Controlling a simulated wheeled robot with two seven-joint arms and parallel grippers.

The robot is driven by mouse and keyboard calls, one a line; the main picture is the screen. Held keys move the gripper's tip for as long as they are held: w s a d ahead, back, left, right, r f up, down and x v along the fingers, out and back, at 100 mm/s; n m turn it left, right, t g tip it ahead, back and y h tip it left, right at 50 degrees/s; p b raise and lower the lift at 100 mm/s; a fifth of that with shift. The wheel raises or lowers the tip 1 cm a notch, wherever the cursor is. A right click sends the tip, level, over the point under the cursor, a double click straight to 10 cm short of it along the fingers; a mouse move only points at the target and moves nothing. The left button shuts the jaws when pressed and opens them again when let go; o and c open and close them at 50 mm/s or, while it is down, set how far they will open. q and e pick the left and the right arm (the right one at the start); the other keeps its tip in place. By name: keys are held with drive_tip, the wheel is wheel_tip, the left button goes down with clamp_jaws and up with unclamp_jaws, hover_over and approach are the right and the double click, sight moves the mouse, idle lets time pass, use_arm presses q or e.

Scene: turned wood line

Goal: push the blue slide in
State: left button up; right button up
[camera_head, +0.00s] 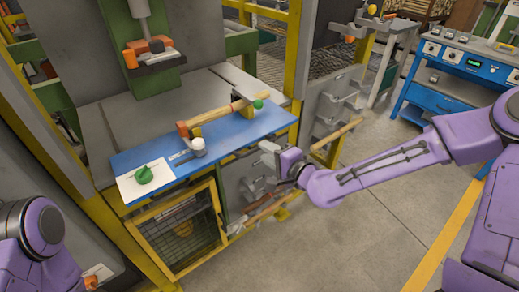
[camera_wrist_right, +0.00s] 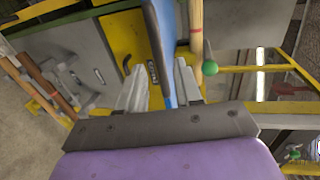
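The blue slide (camera_head: 240,132) is a long flat blue board at the front of the grey machine table, and several items lie on it. Its edge shows in the right wrist view (camera_wrist_right: 165,70), running between my two fingers. My right gripper (camera_head: 266,154) is at the front edge of the slide, right of its middle. In the right wrist view my right gripper (camera_wrist_right: 160,66) is open, with one finger on each side of the blue edge. I cannot tell whether the fingers touch it. My left gripper is not in view.
On the slide are a wooden bar (camera_head: 218,113), a white-topped knob (camera_head: 198,146), a green ball (camera_head: 258,104) and a white plate with a green knob (camera_head: 144,175). A yellow-framed mesh guard (camera_head: 183,236) stands below. A blue workbench (camera_head: 440,98) is at right. The floor in front is clear.

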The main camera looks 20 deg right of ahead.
drive_tip(key=x, duration=0.4)
drive_tip(key=shift+w, duration=0.15)
clamp_jaws()
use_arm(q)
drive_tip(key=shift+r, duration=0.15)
use_arm(e)
drive_tip(key=shift+w, duration=0.1)
